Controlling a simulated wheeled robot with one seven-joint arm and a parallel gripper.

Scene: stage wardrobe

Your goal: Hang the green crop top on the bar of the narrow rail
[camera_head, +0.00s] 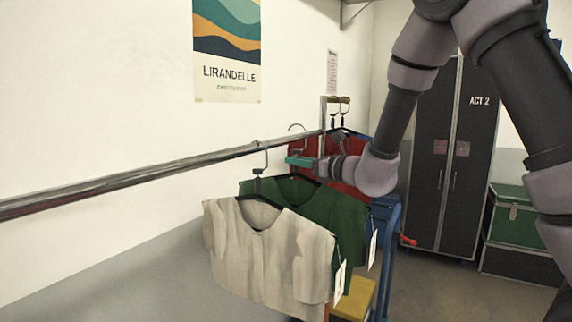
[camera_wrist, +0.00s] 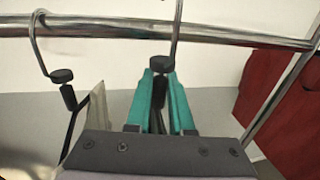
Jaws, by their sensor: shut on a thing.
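The green crop top (camera_head: 338,212) hangs from a dark hanger, partly hidden behind a beige top. My gripper (camera_head: 303,161) is shut on that hanger's neck just below its hook; the teal fingers also show in the wrist view (camera_wrist: 161,100). The hanger's hook (camera_head: 297,127) rises to the height of the rail's metal bar (camera_head: 180,174) and shows just above it. In the wrist view the hook's shank crosses in front of the bar (camera_wrist: 110,31), and its top is out of frame. I cannot tell whether the hook bears on the bar.
The beige top (camera_head: 265,250) hangs on the bar on the near side, close to the green one. Red garments (camera_head: 345,150) hang beyond, near the rail's end post (camera_head: 323,112). A dark wardrobe (camera_head: 430,160) and a green case (camera_head: 512,215) stand at the right.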

